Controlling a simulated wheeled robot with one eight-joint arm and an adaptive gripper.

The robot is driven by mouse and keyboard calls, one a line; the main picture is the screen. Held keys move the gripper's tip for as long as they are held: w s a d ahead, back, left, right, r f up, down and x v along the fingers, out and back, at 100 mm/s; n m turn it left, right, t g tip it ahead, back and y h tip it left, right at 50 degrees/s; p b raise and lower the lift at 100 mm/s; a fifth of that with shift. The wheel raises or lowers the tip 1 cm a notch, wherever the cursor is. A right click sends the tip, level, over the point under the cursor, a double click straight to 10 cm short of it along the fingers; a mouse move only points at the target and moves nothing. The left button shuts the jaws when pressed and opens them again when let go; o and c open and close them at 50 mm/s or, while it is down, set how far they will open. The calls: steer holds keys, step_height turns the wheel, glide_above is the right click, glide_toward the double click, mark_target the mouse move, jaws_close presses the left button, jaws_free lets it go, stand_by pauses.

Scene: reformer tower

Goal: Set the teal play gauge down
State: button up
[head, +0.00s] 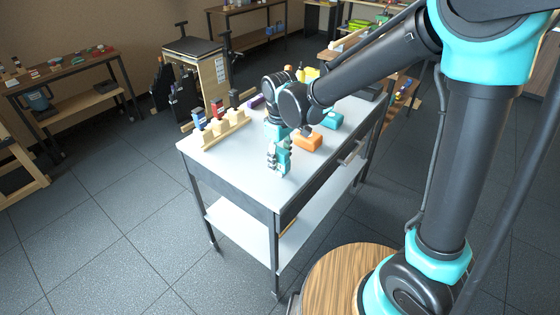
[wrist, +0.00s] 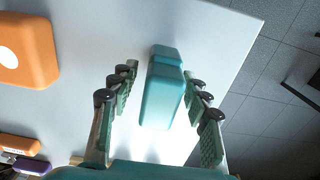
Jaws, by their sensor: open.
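The teal play gauge (wrist: 162,95) is a teal block with a narrower end, seen in the wrist view over the white tabletop (wrist: 110,30) near a corner. My gripper (wrist: 161,78) is open, with one finger on each side of the gauge and a visible gap on both sides. In the head view my gripper (head: 279,160) points down at the near part of the table, low over its top. The gauge is mostly hidden by the fingers there. Whether its underside rests fully on the table is hard to tell.
An orange block (head: 308,142) and another teal block (head: 331,120) lie right of my gripper. A wooden rack (head: 224,130) stands to the left. The orange block with a white oval shows in the wrist view (wrist: 25,60). The table's near corner is clear.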

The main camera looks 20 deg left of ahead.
step_height(320, 180, up, 12)
steer(key=shift+f, duration=0.1)
steer(key=w+d+f+m+t, duration=0.1)
steer(key=w+d+f+m, duration=0.1)
steer(key=d, duration=0.5)
steer(key=w+d+f+m, duration=0.1)
steer(key=d+f+m, duration=0.1)
steer(key=d, duration=0.4)
steer(key=s+d+f+m+t, duration=0.1)
steer(key=s+d+f+m, duration=0.1)
steer(key=d, duration=0.6)
steer(key=s+d+f+m+t, duration=0.1)
steer(key=s+d+f+m, duration=0.2)
steer(key=d, duration=0.5)
steer(key=s+d+f+m+t, duration=0.1)
steer(key=s+d+f+m, duration=0.1)
steer(key=d+f+m, duration=0.2)
steer(key=d+f, duration=0.1)
steer(key=d, duration=0.2)
steer(key=shift+s+d+f+m, duration=0.2)
steer(key=shift+d+f+m, duration=0.1)
steer(key=shift+d+f, duration=0.1)
